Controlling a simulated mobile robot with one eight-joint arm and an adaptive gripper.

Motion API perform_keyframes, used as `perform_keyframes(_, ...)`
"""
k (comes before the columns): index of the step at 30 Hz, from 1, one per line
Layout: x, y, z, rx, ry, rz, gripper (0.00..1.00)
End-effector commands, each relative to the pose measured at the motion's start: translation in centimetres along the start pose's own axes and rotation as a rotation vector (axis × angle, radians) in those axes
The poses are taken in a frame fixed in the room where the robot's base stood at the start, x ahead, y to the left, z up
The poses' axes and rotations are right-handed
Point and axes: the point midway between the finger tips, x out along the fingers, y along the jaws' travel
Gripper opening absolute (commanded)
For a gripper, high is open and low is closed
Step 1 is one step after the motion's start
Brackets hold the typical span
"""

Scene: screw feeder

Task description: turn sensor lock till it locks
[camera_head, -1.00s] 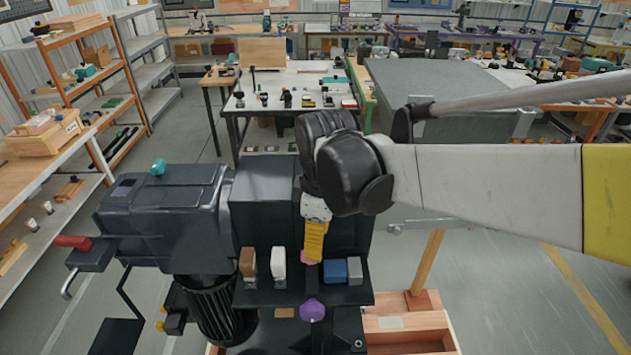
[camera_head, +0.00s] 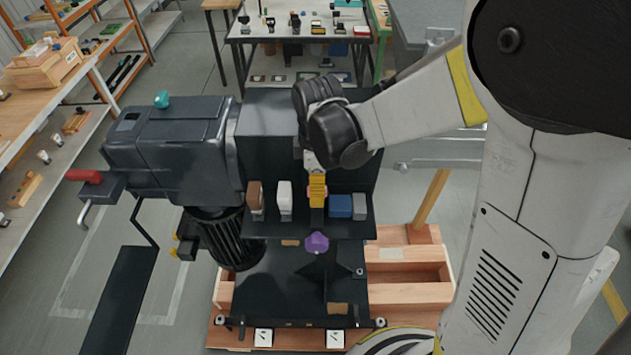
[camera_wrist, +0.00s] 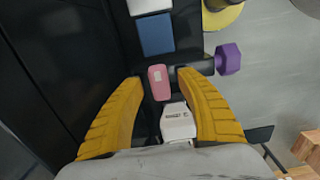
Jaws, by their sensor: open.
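A small pink part (camera_wrist: 158,82) with a pale patch shows in the wrist view between the tips of my gripper (camera_wrist: 161,77). It is the likely sensor lock, but no label confirms this. My gripper's yellow fingers are open, one on each side of the pink part; whether they touch it I cannot tell. In the head view my gripper (camera_head: 317,190) points down at the shelf of the dark machine (camera_head: 170,135), and its fingers mostly hide the pink part.
On the shelf stand a brown block (camera_head: 255,197), a white block (camera_head: 284,197), a blue block (camera_head: 340,205) and a grey block (camera_head: 360,205). A purple knob (camera_head: 317,242) sits just below. A wooden crate (camera_head: 410,290) lies at the machine's foot.

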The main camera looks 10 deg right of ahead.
Motion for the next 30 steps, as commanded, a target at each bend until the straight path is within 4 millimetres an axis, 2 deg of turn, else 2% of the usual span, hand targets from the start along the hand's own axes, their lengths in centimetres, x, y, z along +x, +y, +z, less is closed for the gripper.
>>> perform_keyframes(8, 0.19, -0.01, 0.01, 0.000, 0.000, 0.000, 0.44)
perform_keyframes(11, 0.18, -0.01, 0.01, 0.000, 0.000, 0.000, 0.18)
perform_keyframes(12, 0.18, -0.01, 0.01, 0.000, 0.000, 0.000, 0.06)
perform_keyframes(13, 0.17, -0.01, 0.01, 0.000, 0.000, 0.000, 0.00)
perform_keyframes(23, 0.22, -0.03, 0.01, 0.023, 0.000, 0.000, 0.00)
perform_keyframes(30, 0.31, -0.06, 0.03, 0.139, 0.000, 0.000, 0.00)
